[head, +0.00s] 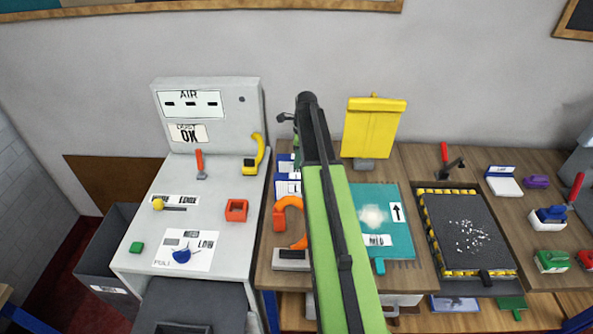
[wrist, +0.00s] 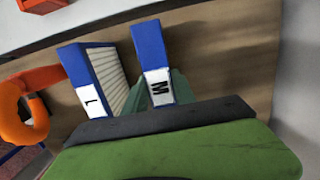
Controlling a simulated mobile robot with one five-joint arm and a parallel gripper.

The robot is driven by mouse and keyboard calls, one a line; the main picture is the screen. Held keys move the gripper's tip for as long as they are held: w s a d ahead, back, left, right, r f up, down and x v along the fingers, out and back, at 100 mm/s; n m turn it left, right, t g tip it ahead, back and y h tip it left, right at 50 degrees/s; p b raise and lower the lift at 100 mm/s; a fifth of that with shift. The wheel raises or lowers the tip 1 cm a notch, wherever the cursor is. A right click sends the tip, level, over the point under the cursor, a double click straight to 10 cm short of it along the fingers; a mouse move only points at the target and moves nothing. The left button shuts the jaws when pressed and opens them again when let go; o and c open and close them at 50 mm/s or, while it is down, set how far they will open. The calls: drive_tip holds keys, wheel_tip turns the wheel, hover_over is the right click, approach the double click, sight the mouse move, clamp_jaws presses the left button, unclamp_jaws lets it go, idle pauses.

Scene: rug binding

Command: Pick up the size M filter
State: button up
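In the wrist view, the size M filter (wrist: 154,62) is a blue, thin upright block with a white label marked M, standing just ahead of my gripper (wrist: 158,95). Greenish finger shapes show on both sides of its lower part. Whether they touch it is not clear. The dark edge and green body at the bottom hide its lower end. A size L filter (wrist: 88,75), blue with a pale ribbed side, stands to its left. In the head view, blue-and-white filters (head: 287,188) show left of my green arm, letters unreadable.
An orange curved handle (wrist: 30,108) is close left of the L filter. In the head view, a yellow bin-like panel (head: 373,130), a teal mat (head: 397,238) and a black tray (head: 466,235) are right of my arm. A grey AIR machine (head: 210,115) stands left.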

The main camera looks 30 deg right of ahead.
clamp_jaws()
idle(1.0)
